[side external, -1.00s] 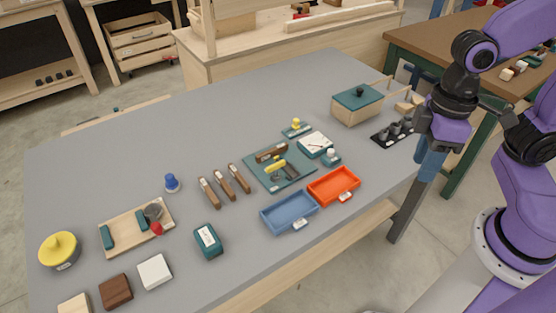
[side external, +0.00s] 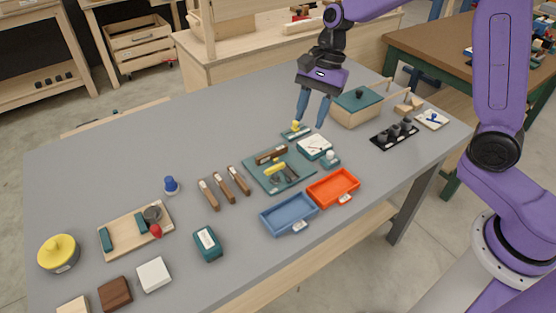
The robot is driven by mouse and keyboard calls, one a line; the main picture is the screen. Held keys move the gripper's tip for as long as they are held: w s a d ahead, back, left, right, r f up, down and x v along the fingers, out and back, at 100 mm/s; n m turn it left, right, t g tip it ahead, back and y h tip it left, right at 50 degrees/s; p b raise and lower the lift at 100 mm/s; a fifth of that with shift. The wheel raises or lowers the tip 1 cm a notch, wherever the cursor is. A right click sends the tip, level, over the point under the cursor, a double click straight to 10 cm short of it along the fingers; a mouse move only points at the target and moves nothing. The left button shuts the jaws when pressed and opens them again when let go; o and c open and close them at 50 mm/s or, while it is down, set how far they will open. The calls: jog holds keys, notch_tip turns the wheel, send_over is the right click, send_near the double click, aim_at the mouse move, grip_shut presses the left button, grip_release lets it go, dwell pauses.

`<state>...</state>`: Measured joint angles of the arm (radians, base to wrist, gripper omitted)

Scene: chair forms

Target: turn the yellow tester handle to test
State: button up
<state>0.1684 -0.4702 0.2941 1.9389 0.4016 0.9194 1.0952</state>
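A small teal base (side external: 289,136) with a yellow knob (side external: 296,126) on top stands near the middle of the table. It sits just behind a white-faced teal box with a dial-like face (side external: 314,146). Another yellow handle-like piece (side external: 275,168) lies on the teal board in front; I cannot tell from this view which yellow part is the tester handle. My gripper (side external: 310,122) points down with its two blue fingers spread apart and nothing seen between them. Its left fingertip appears close to the yellow knob; whether it touches is not clear.
A wooden box with a teal lid (side external: 358,98) stands close to the right of my gripper. A black rack (side external: 394,137) is farther right. Blue (side external: 289,213) and orange (side external: 333,188) trays lie in front.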

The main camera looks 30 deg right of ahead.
jog(key=w+d+f+m, duration=0.2)
jog(key=w+m, duration=0.3)
jog(key=w, duration=0.1)
jog(key=m+y, duration=0.1)
send_near(276, 166)
jog(key=shift+t, duration=0.4)
jog(key=x, duration=0.8)
jog(key=shift+s+a+f, duration=0.1)
jog(key=shift+s, duration=0.2)
jog(key=shift+c, duration=0.3)
grip_shut()
